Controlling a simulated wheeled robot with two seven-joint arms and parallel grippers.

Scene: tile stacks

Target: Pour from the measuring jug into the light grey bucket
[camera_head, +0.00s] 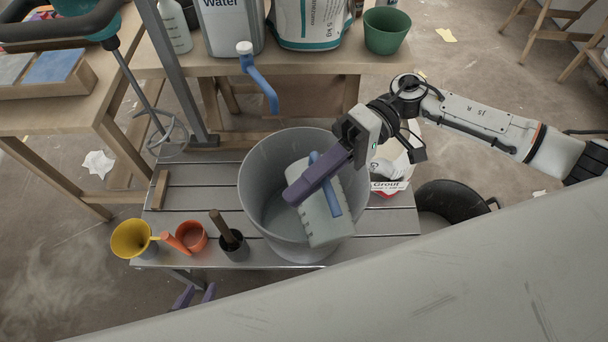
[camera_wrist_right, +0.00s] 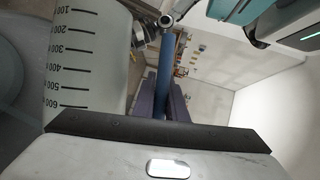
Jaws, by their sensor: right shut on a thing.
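The measuring jug (camera_head: 312,222) is pale and translucent with a blue handle (camera_head: 326,185). It is tilted well over and hangs above the mouth of the light grey bucket (camera_head: 262,165), which stands on the slatted bench. My right gripper (camera_head: 305,187) is shut on the jug's handle. The jug's printed scale (camera_wrist_right: 75,60) and the blue handle (camera_wrist_right: 165,75) show in the right wrist view. No stream is visible, and I cannot tell what the jug holds. My left gripper (camera_head: 194,297) shows only its purple fingertips, apart and empty, below the bench's front edge.
On the bench (camera_head: 200,190) stand a yellow funnel (camera_head: 130,238), an orange cup (camera_head: 191,236) and a dark pot with a wooden handle (camera_head: 232,243). A grout bag (camera_head: 390,180) is right of the bucket, with a black bucket (camera_head: 450,203) beyond. A blue tap (camera_head: 262,82) overhangs behind.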

